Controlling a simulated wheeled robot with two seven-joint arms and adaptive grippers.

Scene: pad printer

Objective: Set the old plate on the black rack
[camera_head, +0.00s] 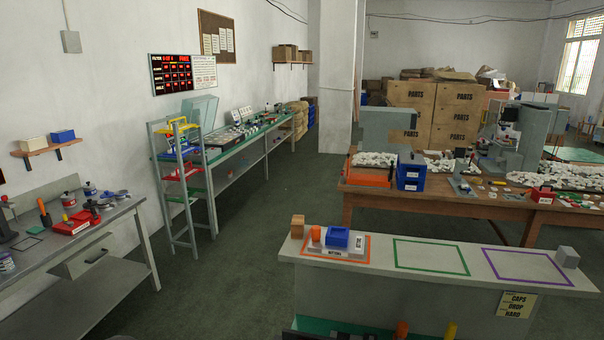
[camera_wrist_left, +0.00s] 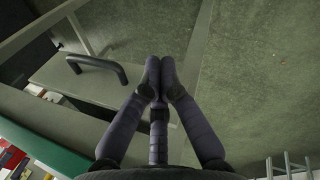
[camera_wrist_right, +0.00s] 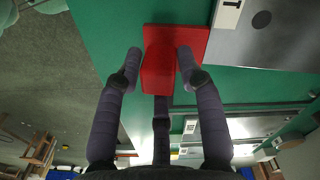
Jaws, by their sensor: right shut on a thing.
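In the right wrist view my right gripper (camera_wrist_right: 159,62) is closed around a red block (camera_wrist_right: 158,68) that sits on a wider flat red base (camera_wrist_right: 194,42). The red base is over a green surface, and I cannot tell whether it rests on it. I cannot tell from the frames whether this red piece is the old plate. In the left wrist view my left gripper (camera_wrist_left: 160,68) has its fingertips together and holds nothing visible. It is above the floor beside a grey drawer front with a dark handle (camera_wrist_left: 97,65). I cannot make out a black rack in any view. Neither gripper shows in the head view.
A grey panel (camera_wrist_right: 285,32) with a "T" label lies beside the red base. In the head view a counter (camera_head: 380,255) with coloured outlines stands in front, a workbench (camera_head: 125,215) at left, and a step-like shelf (camera_head: 185,190) behind it. Open floor (camera_head: 235,270) lies between them.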

